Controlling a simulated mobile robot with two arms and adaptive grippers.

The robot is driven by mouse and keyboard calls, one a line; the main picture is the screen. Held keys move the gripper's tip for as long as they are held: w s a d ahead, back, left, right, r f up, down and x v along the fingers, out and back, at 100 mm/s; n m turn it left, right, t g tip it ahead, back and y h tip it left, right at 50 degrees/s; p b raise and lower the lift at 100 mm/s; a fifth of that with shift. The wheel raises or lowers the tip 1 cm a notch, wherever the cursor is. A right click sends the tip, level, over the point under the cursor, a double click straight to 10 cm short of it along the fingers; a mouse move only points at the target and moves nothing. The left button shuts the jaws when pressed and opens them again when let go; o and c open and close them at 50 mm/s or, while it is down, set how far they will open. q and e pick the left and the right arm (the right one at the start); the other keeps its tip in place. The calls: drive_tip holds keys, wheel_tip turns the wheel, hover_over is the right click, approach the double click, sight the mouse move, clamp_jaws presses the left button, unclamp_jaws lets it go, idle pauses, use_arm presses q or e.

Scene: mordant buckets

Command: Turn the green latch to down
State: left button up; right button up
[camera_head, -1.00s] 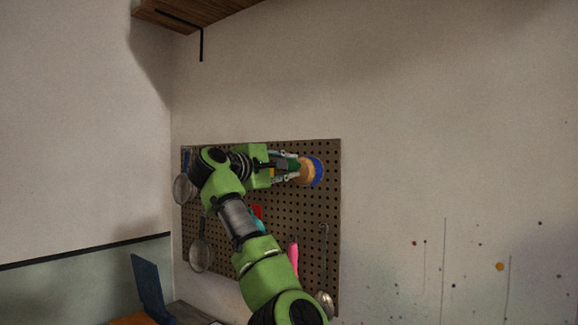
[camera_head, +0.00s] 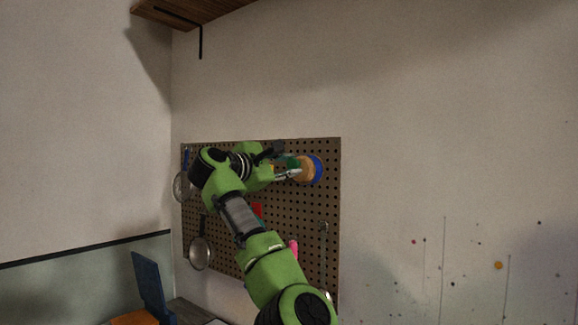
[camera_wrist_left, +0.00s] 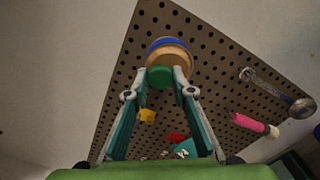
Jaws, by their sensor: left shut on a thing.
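The green latch (camera_wrist_left: 159,77) is a green piece on a round wooden base (camera_wrist_left: 169,55) with a blue rim, mounted on the brown pegboard. In the head view the wooden base (camera_head: 307,170) is at the board's upper right, with the green latch (camera_head: 293,163) on its left side. My left gripper (camera_wrist_left: 160,82) is shut on the green latch, with one finger on each side of it. In the head view my left gripper (camera_head: 290,169) reaches in from the left. The fingers partly hide the latch, and its exact turn is hard to tell. My right gripper is not in view.
The pegboard (camera_head: 316,225) also holds a round pan or strainer (camera_head: 200,253), a pink-handled tool (camera_wrist_left: 248,123), a metal ladle (camera_wrist_left: 301,107) and a small yellow piece (camera_wrist_left: 147,116). A blue upright panel (camera_head: 148,285) stands at lower left.

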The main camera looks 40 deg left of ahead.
use_arm(q)
drive_tip(key=o, duration=1.1)
drive_tip(key=shift+a, duration=0.1)
drive_tip(key=shift+s, duration=0.1)
drive_tip(key=s+d, duration=0.1)
drive_tip(key=s, duration=1.1)
drive_tip(key=shift+w+d, duration=0.1)
